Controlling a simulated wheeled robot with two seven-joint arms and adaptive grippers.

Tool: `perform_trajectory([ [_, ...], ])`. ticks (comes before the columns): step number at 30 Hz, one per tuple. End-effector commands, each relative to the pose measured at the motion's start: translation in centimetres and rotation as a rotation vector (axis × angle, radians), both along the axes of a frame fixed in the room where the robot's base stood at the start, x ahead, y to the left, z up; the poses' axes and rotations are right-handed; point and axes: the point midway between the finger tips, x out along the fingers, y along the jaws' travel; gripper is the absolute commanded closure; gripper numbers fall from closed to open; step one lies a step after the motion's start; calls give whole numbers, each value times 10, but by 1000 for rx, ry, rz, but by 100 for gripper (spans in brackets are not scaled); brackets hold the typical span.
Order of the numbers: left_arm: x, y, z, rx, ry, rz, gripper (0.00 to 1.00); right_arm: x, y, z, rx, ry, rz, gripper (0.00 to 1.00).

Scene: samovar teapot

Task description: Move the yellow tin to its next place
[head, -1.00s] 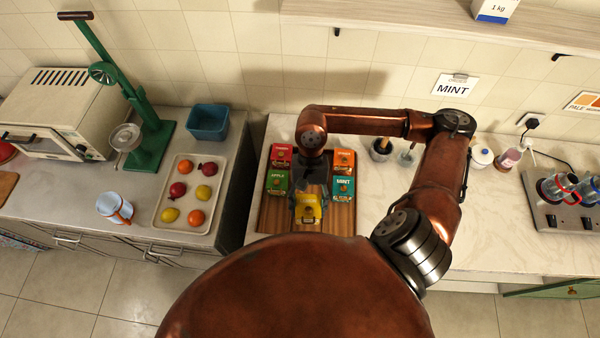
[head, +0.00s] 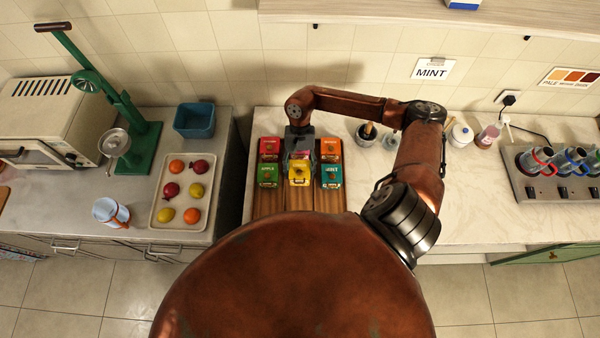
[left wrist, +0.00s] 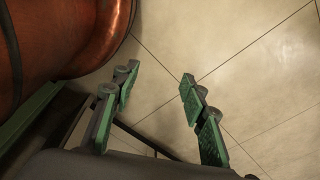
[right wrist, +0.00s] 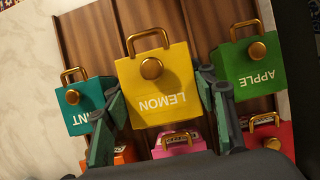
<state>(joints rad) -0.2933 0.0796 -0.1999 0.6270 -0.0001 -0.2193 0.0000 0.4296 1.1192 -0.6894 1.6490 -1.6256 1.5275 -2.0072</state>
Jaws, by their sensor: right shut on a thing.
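The yellow tin (head: 299,173), labelled LEMON, has a brass knob and handle. It is between the green APPLE tin (head: 268,176) and the teal MINT tin (head: 331,176). My right gripper (head: 299,158) is shut on it; in the right wrist view its fingers flank the yellow tin (right wrist: 158,85). It looks larger there than its neighbours; I cannot tell whether it touches the board. A pink tin (right wrist: 178,143) is just behind it, partly hidden by the gripper. My left gripper (left wrist: 160,78) is open and empty above the floor, outside the head view.
The striped wooden board (head: 298,201) has bare room in front. A red tin (head: 269,148) and an orange tin (head: 331,149) stand in its back row. A fruit tray (head: 155,215) and blue bin (head: 195,120) are on the left counter. Glass pots stand on a warmer (head: 535,183) at right.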

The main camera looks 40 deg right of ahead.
Motion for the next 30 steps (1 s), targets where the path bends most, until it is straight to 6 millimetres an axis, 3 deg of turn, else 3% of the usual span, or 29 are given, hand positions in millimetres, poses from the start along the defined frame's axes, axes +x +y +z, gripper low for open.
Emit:
perform_trajectory([
  [11, -11, 1, 15, 2, 14, 2, 60, 5, -5, -36, 1, 0, -1, 81],
  [23, -12, 1, 9, 1, 15, 2, 60, 5, -5, -42, 0, 0, 0, 81],
  [24, -12, 1, 9, 1, 15, 2, 60, 5, -5, -42, -1, 1, 0, 47],
  [30, -11, 1, 10, 2, 14, 2, 60, 5, -5, -41, 0, 0, 0, 33],
])
